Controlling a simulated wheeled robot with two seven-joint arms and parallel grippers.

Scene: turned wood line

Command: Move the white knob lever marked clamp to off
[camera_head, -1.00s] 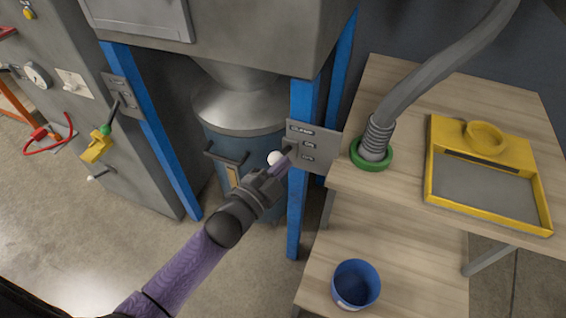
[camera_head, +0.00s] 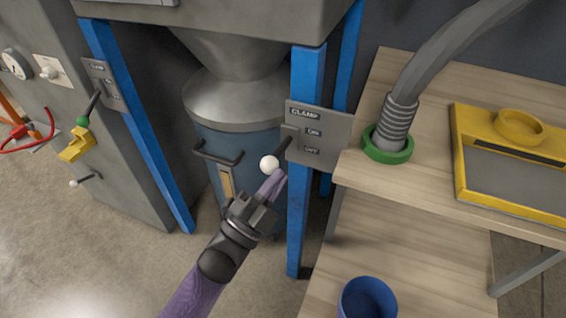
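The white knob (camera_head: 269,163) sits on the end of a dark lever that comes out of a grey plate (camera_head: 334,133) on the blue post. The plate reads CLAMP at the top, with an ON label above an OFF label. The lever slants down and left from the plate's left part. My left gripper (camera_head: 270,188) is just below the knob, its purple fingertips pointing up at it. I cannot tell whether they touch it or how far apart the fingers are. My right gripper is not in view.
A grey-blue drum (camera_head: 238,140) stands behind my gripper. On the right, a wooden bench holds a hose in a green ring (camera_head: 388,146) and a yellow tray (camera_head: 462,180); a blue bucket (camera_head: 367,300) is below.

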